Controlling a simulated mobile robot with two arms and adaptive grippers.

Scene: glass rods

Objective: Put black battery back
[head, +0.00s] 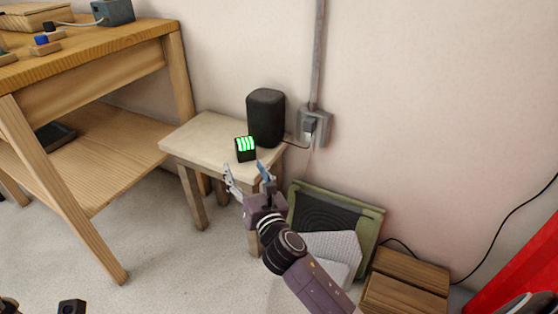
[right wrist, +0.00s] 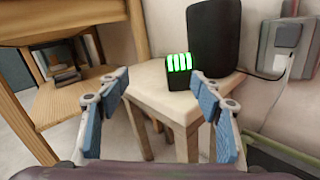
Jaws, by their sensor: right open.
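The black battery (head: 245,155) is a small dark block with lit green bars on its top. It stands on the small wooden stool (head: 190,142), in front of a dark speaker-like cylinder (head: 266,118). In the right wrist view the battery (right wrist: 179,82) is ahead of my right gripper, between its fingertips as seen. My right gripper (head: 248,178) is open and empty, just in front of the stool's near edge and apart from the battery. Its blue-padded fingers (right wrist: 160,88) are spread in the right wrist view. My left gripper cannot be made out.
A wooden workbench (head: 85,75) with a lower shelf stands at the left, with small blocks (head: 41,41) and a grey box (head: 113,12) on top. A wall socket (head: 314,127) is behind the stool. A green-framed panel (head: 335,215) and wooden crate (head: 405,285) stand at the right.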

